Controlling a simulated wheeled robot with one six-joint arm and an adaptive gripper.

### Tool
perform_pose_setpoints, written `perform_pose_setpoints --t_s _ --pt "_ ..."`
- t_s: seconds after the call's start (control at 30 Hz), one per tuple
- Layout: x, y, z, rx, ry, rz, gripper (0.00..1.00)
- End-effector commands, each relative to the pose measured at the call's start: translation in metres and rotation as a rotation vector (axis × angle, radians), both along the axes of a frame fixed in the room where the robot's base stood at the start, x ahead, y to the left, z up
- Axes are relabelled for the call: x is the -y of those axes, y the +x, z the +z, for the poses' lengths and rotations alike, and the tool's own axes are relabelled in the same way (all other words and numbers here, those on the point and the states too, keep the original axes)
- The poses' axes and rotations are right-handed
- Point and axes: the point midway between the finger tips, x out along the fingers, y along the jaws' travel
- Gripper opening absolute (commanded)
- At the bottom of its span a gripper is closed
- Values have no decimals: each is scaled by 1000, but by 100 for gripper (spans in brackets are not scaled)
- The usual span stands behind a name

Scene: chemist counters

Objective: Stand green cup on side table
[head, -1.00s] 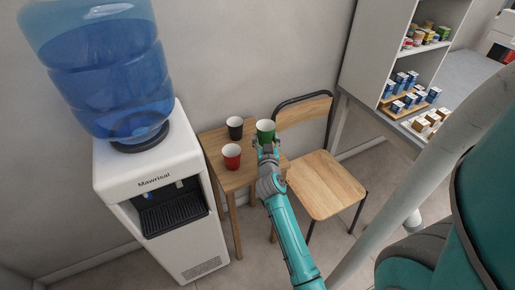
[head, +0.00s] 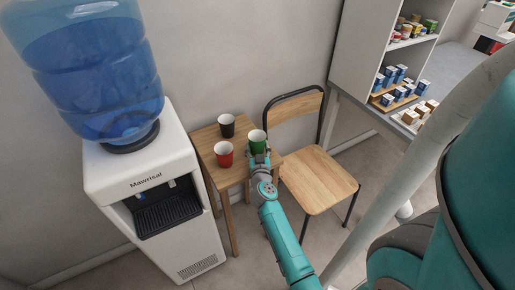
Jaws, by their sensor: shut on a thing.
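The green cup (head: 257,141) is upright at the right part of the small wooden side table (head: 233,176) in the head view. My gripper (head: 260,157) is shut on the green cup from the near side and partly hides its lower half. I cannot tell whether the cup's base touches the tabletop. A red cup (head: 224,155) stands upright on the table to the left of my gripper. A black cup (head: 227,126) stands upright toward the back of the table.
A water dispenser (head: 150,190) with a blue bottle stands left of the table. A wooden chair (head: 318,181) stands close on the right. A shelf with boxes and tins (head: 400,85) is at the upper right. A wall is behind the table.

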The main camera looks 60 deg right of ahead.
Motion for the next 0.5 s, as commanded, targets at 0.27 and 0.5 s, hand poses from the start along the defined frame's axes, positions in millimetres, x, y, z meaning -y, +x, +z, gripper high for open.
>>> perform_pose_setpoints --t_s 0.27,0.5 --pt "0 0 -3 -1 -1 0 88" --pt "0 0 -3 -1 -1 0 88"
